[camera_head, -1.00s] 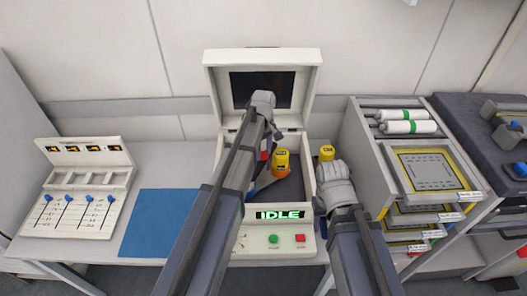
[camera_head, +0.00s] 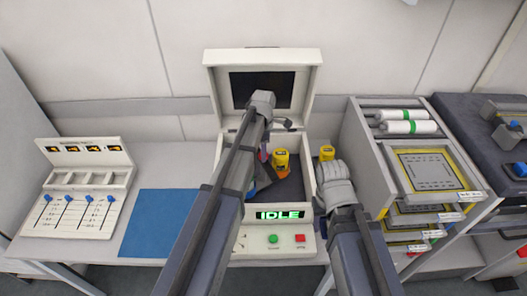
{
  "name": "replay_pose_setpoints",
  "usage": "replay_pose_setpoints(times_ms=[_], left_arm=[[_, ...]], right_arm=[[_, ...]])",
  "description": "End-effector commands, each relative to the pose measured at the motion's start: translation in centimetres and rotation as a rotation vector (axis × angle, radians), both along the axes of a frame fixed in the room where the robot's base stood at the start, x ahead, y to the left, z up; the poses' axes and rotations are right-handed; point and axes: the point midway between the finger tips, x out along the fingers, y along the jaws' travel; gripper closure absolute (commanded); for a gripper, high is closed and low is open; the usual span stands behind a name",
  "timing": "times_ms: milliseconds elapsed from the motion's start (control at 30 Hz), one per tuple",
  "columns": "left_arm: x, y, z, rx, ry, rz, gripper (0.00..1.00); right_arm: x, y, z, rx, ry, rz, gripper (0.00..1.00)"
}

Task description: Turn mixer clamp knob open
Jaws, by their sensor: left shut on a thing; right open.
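The mixer (camera_head: 309,187) is a white box with its lid raised, a dark inside and a green IDLE display. Inside it stands a yellow-capped container (camera_head: 281,158), with an orange part (camera_head: 282,174) just below it. My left gripper (camera_head: 264,160) reaches down into the mixer left of the container, mostly hidden behind my own arm. It is shut on a small part there, which fits the clamp knob, but the knob itself is hardly visible. A blue patch shows below it. My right gripper (camera_head: 329,180) is open beside the mixer's right wall; its fingertips are not clear.
A second yellow-capped container (camera_head: 326,152) stands right of the mixer, close to my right gripper. A slider panel (camera_head: 76,208) and a blue mat (camera_head: 158,222) lie to the left. A drawer rack (camera_head: 365,160) stands to the right. Green and red buttons are on the mixer's front.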

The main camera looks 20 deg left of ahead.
Motion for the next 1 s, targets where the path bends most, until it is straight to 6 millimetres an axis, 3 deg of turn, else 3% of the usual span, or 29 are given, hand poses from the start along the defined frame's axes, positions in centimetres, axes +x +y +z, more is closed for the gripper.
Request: replay_pose_setpoints(times_ms=[400,967,1000], left_arm=[[-0.01,0.01,-0.01,0.000,0.000,0.174,1.00],[-0.02,0.01,-0.01,0.000,0.001,0.202,1.00],[-0.02,0.01,-0.01,0.000,0.001,0.201,0.51]], right_arm=[[0.00,0.00,-0.01,0.000,0.000,0.000,0.50],[0.00,0.00,-0.01,0.000,0.000,0.000,0.50],[0.00,0.00,-0.01,0.000,0.000,0.000,0.50]])
